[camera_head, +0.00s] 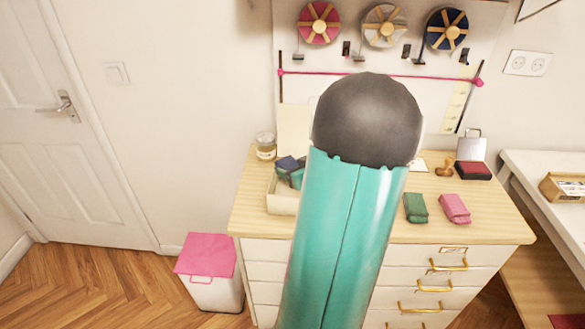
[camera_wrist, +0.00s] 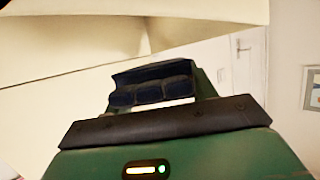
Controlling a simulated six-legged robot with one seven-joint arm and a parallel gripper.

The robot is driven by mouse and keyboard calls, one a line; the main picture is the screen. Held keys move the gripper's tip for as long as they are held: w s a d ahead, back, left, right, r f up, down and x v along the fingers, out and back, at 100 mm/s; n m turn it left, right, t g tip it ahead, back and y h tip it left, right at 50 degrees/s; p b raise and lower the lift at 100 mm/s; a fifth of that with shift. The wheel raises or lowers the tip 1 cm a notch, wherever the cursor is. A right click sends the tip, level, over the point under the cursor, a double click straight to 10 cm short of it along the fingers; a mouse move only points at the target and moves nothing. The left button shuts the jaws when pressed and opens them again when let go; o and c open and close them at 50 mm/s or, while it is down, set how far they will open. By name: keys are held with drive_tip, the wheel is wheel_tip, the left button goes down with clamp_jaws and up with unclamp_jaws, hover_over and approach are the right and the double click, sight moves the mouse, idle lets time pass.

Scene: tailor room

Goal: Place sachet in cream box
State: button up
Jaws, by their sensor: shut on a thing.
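The cream box (camera_head: 283,200) stands on the left part of the dresser top, partly hidden by my teal arm. A green sachet (camera_head: 415,208) and a pink sachet (camera_head: 454,208) lie on the dresser to the right of my arm. In the wrist view, my gripper (camera_wrist: 155,95) is shut on a dark blue, ribbed thing, apparently a sachet (camera_wrist: 150,84).
The dresser (camera_head: 480,232) also bears a glass jar (camera_head: 265,146), a wooden stamp (camera_head: 445,168) and a red ink pad (camera_head: 473,170). A pink-lidded bin (camera_head: 208,256) stands on the floor to its left. Ribbon spools (camera_head: 384,26) hang on the wall behind.

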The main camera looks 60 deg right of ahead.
drive_tip(key=shift+f, duration=0.6)
drive_tip(key=o, duration=1)
drive_tip(key=shift+r, duration=0.2)
drive_tip(key=v, duration=0.8)
drive_tip(key=r+v, duration=0.1)
drive_tip(key=v, duration=0.3)
